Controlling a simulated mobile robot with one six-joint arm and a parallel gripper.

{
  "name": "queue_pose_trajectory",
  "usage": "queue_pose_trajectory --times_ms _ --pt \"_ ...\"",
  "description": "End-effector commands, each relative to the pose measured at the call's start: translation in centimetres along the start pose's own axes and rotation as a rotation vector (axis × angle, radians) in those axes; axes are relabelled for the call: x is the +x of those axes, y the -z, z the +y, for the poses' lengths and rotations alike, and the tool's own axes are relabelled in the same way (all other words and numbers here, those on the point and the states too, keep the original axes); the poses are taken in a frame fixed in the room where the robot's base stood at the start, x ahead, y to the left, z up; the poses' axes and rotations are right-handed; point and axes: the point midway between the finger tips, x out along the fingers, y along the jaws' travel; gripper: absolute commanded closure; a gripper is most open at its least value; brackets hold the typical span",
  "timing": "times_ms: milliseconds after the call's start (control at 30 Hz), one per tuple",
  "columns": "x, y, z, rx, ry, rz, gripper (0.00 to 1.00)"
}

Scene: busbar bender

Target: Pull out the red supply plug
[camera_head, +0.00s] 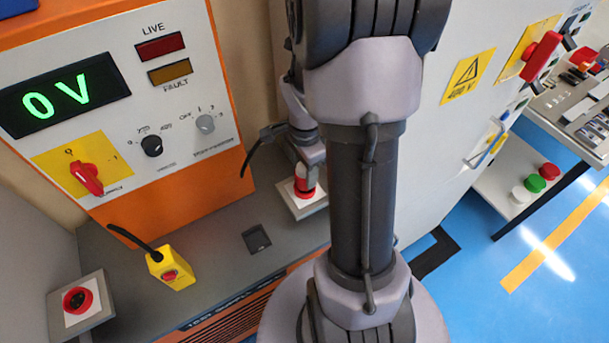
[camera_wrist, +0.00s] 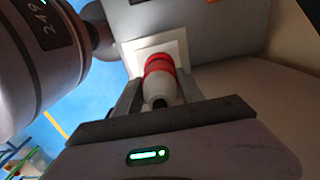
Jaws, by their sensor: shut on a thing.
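The red supply plug (camera_wrist: 158,79) has a red body with a pale grey rear part. It sits at a white square socket plate, which also shows in the head view (camera_head: 307,205). My gripper (camera_wrist: 157,88) has one finger on each side of the plug and is shut on it. In the head view the plug (camera_head: 304,186) shows as a red spot under my gripper (camera_head: 308,168). The plug's front end meets the plate; how deep it sits I cannot tell. My arm hides part of the area to the right.
An orange and white panel (camera_head: 180,120) reads 0 V, with a red rotary switch (camera_head: 86,178). A white cabinet stands right of my arm.

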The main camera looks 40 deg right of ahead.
Motion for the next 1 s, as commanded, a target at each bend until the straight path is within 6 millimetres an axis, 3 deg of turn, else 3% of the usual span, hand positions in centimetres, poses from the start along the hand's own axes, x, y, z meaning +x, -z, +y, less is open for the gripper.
queue_pose_trajectory --times_ms 467,800,1000 --pt "-0.9 0.0 0.0 0.000 0.000 0.000 1.00" --pt "-5.5 0.0 0.0 -0.001 0.001 0.001 1.00" --pt "-5.6 0.0 0.0 0.000 -0.001 0.000 1.00"
